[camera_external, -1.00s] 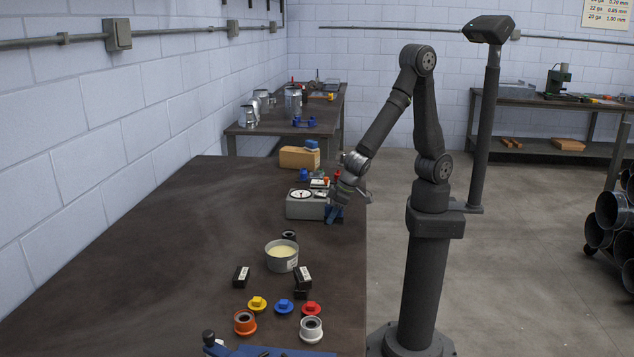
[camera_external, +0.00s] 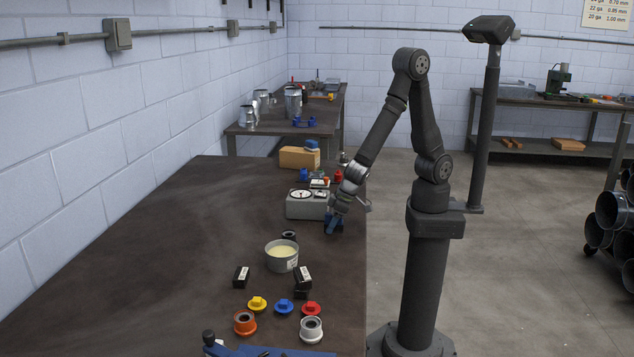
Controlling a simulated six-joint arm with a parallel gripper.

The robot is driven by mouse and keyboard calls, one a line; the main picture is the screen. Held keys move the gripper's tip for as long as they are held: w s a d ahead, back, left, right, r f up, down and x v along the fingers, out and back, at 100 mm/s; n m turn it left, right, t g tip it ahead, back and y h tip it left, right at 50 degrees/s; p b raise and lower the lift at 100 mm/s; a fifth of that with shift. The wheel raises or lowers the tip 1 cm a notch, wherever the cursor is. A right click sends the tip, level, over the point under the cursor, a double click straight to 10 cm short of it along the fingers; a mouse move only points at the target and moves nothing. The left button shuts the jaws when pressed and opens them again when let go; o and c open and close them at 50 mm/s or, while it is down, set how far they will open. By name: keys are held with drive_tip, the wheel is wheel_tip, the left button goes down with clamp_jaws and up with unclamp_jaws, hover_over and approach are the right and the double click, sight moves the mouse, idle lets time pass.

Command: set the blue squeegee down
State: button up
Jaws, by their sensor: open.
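The blue squeegee (camera_external: 333,226) is at the right edge of the dark workbench (camera_external: 170,270), just in front of the grey dial scale (camera_external: 304,206). It appears to rest on the bench top, though its contact with the surface is too small to see clearly. My gripper (camera_external: 335,211) points down directly above it, with the jaws open around or just over its upper part. The fingertips are partly hidden against the blue.
A grey tub of pale paste (camera_external: 282,256) stands nearer, with a small dark cup (camera_external: 289,236) behind it. Black blocks (camera_external: 241,277), coloured caps and rings (camera_external: 244,322) lie further forward. A cardboard box (camera_external: 299,158) stands behind the scale. The bench's left side is clear.

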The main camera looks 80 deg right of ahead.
drive_tip(key=v, duration=1.2)
drive_tip(key=shift+r, duration=0.1)
drive_tip(key=x, duration=1.2)
idle(0.3)
drive_tip(key=shift+r, duration=0.1)
